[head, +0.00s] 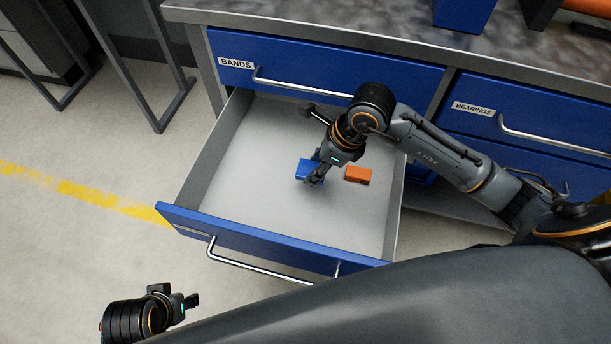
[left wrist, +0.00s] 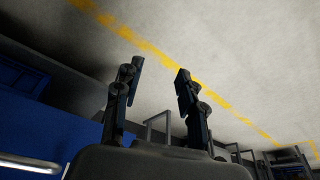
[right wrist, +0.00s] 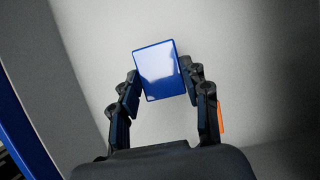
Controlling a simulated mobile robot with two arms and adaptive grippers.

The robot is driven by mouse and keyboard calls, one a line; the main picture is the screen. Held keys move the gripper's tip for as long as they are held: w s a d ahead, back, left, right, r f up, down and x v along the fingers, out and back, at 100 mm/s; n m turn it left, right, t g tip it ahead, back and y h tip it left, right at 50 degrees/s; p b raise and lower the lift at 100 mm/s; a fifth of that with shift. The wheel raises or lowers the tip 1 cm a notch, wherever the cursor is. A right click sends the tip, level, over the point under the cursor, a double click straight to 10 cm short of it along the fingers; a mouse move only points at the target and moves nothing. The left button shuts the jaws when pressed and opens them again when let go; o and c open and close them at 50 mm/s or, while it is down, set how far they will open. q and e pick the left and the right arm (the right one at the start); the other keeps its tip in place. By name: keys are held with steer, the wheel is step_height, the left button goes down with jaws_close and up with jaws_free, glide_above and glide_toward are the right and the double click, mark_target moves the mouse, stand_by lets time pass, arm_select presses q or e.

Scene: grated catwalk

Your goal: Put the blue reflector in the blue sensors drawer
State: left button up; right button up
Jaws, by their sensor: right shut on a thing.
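The blue reflector (head: 304,170) is a small blue block, in the head view inside the open blue drawer (head: 262,242). My right gripper (head: 314,181) is shut on it; in the right wrist view the reflector (right wrist: 158,72) sits between the two fingertips. I cannot tell whether it touches the drawer floor. The open drawer's own label is not readable. My left gripper (head: 192,300) is low at the left, outside the drawer in front of it. In the left wrist view its fingers (left wrist: 160,75) are apart with nothing between them.
An orange block (head: 357,175) lies in the drawer just right of my right gripper. Above are shut drawers labelled BANDS (head: 300,62) and BEARINGS (head: 520,110). The grey worktop (head: 330,22) overhangs them. The left part of the drawer floor is bare.

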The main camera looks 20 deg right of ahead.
mark_target(300, 183)
steer(key=shift+w+a+f, duration=0.35)
steer(key=shift+f, duration=0.25)
steer(key=shift+w+a+f, duration=0.3)
steer(key=shift+a+f, duration=0.05)
steer(key=shift+f, duration=0.2)
steer(key=shift+d+b+x, duration=0.2)
steer(key=shift+b+x, duration=0.1)
steer(key=shift+x, duration=0.6)
steer(key=shift+d+b+x, duration=0.15)
steer(key=shift+b+x, duration=0.15)
steer(key=shift+x, duration=0.6)
arm_select(q)
steer(key=v, duration=0.4)
steer(key=shift+a+r, duration=0.1)
steer(key=shift+r, duration=0.2)
arm_select(e)
steer(key=shift+s+f, duration=0.15)
steer(key=shift+f, duration=0.05)
steer(key=shift+f, duration=0.15)
steer(key=o, duration=1)
arm_select(q)
steer(key=shift+f, duration=0.1)
arm_select(e)
steer(key=shift+o, duration=0.2)
